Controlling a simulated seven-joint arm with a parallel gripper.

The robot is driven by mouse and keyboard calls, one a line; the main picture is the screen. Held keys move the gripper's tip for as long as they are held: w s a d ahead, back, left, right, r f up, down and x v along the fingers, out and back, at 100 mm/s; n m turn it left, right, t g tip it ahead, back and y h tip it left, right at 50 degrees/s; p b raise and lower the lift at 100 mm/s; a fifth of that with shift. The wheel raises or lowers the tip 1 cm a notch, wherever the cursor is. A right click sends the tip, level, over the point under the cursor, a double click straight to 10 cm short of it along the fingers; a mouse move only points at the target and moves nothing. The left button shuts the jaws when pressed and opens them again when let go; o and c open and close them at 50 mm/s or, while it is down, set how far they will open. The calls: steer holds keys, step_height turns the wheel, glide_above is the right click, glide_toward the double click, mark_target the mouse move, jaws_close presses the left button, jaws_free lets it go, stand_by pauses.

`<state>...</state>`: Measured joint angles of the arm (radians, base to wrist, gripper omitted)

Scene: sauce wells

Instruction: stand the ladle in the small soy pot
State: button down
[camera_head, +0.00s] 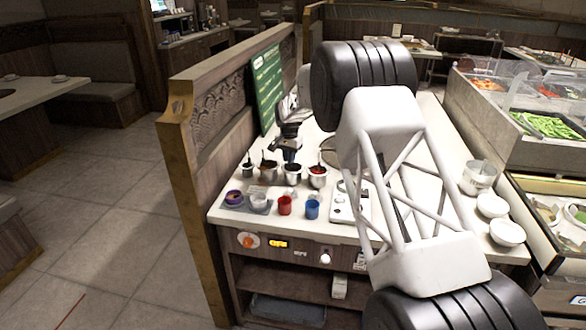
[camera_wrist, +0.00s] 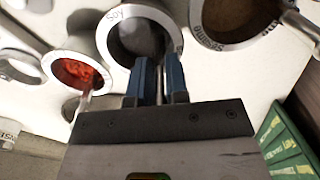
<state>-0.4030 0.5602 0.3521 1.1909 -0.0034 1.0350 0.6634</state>
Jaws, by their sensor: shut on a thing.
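The soy pot (camera_wrist: 112,18) is a round, pale-rimmed well with "Soy" on its rim in the wrist view. In the head view the soy pot (camera_head: 293,179) is in the row of sauce pots, below my gripper (camera_head: 289,155). In the wrist view my gripper (camera_wrist: 160,82) has its blue fingers shut on the thin metal handle of the ladle (camera_wrist: 160,88). The fingertips overlap the near rim of the soy pot. The ladle's bowl is hidden or too dark to tell, so I cannot tell how deep it sits.
A red-sauce pot (camera_wrist: 52,60) and a sesame pot (camera_wrist: 203,38), each with a utensil, flank the soy pot. A red cup (camera_head: 285,206) and a blue cup (camera_head: 312,209) stand in front. A green board (camera_head: 267,85) stands behind to the left. White bowls (camera_head: 507,233) are at right.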

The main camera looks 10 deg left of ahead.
stand_by(0.3)
steer(key=shift+c, duration=2)
jaws_free()
steer(key=shift+r, duration=0.1)
steer(key=shift+r, duration=4.4)
